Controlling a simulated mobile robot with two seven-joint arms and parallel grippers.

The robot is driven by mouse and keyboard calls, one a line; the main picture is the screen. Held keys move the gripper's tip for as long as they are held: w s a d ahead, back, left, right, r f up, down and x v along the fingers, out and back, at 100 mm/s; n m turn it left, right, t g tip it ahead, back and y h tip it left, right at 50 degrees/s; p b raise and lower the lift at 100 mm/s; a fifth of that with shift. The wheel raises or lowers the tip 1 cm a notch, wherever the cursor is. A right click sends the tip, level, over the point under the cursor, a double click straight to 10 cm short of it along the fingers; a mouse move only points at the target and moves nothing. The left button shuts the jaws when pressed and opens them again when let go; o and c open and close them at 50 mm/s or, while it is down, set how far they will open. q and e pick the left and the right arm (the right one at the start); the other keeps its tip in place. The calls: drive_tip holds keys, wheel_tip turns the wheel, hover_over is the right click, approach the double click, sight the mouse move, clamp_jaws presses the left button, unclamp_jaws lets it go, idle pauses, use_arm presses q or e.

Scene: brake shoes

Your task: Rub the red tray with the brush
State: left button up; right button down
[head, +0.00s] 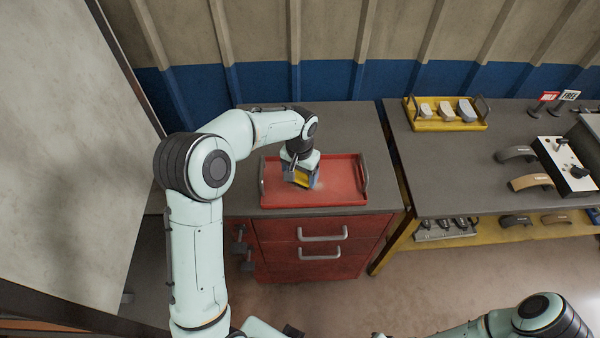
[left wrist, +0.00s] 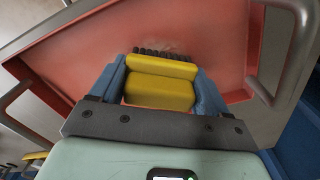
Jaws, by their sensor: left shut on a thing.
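The red tray (head: 340,177) with two grey side handles lies on the dark top of the red drawer cabinet. My left gripper (head: 301,180) is over the left-middle part of the tray, pointing down. It is shut on the yellow brush (left wrist: 160,84), which sits between the blue fingers in the left wrist view. The brush's dark bristles (left wrist: 157,52) face the tray floor (left wrist: 205,30), at a paler dusty patch. I cannot tell for sure whether the bristles touch it. My right gripper is not in view; only part of my right arm shows at the bottom right.
A yellow tray (head: 420,125) with several pale blocks stands on the right bench (head: 460,180). Brake shoes (head: 532,182) and a white fixture (head: 565,165) lie further right. A wall closes off the back, and a pale panel (head: 60,130) stands at left.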

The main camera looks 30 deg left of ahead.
use_arm(q)
drive_tip(key=shift+f, duration=0.65)
drive_tip(key=shift+d, duration=0.15)
